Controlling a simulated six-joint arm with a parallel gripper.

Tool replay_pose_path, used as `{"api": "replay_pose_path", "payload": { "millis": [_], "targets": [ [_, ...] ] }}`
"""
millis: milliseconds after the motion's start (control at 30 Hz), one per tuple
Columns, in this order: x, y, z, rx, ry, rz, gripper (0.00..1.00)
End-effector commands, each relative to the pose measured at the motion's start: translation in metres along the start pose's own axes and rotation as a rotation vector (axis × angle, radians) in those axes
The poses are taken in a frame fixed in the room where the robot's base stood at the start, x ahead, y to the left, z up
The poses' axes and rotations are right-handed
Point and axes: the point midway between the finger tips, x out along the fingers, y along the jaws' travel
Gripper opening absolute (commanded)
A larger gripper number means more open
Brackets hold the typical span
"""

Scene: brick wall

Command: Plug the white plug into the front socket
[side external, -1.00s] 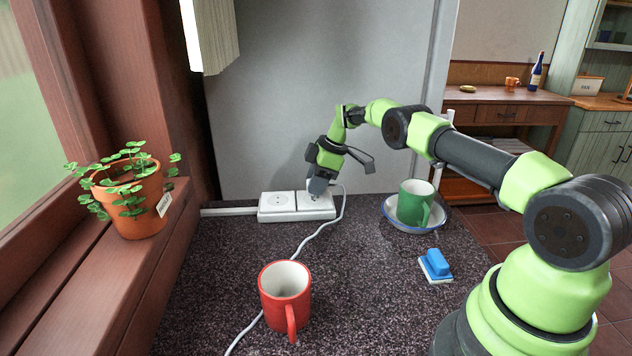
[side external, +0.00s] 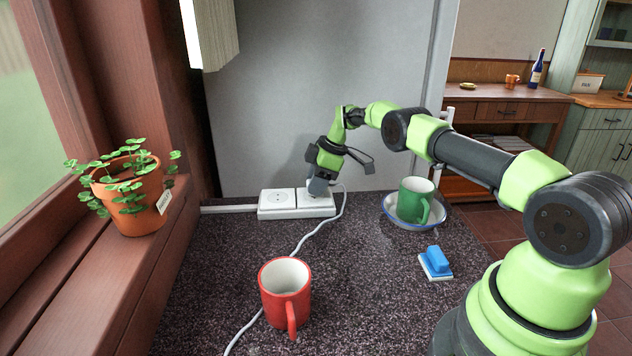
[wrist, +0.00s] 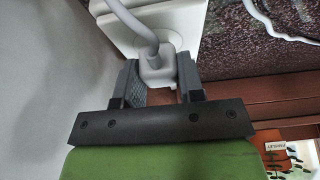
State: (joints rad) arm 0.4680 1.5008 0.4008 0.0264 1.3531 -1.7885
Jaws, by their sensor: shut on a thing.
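The white plug (wrist: 155,68) sits between the two fingers of my gripper (wrist: 160,82) in the wrist view, with its cable running off it. In the side external view my gripper (side external: 318,187) is shut on it and hides most of it. The white double socket block (side external: 277,213) lies on the counter against the grey wall. My gripper points down over its right socket, at or just above the face. The left socket (side external: 279,197) is bare. Whether the plug's pins are inside the right socket cannot be seen.
The white cable (side external: 322,232) trails forward over the dark counter, past a red mug (side external: 286,292). A green mug (side external: 414,201) stands in a bowl (side external: 390,214) to the right, with a blue-and-white brush (side external: 436,265) nearer. A potted plant (side external: 136,202) stands on the left sill.

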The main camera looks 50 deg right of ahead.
Motion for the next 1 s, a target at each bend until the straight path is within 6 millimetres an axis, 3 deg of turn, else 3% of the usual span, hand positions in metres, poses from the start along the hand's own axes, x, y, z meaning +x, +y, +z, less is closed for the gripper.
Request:
{"api": "replay_pose_path", "payload": {
  "millis": [833,867,1000],
  "targets": [
    [0.0074,-0.0001,0.0032,0.000,-0.001,-0.001,0.07],
    [0.0075,-0.0001,0.0033,0.000,-0.001,-0.001,0.38],
    [0.0074,-0.0001,0.0032,0.000,-0.001,-0.001,0.65]
  ]
}}
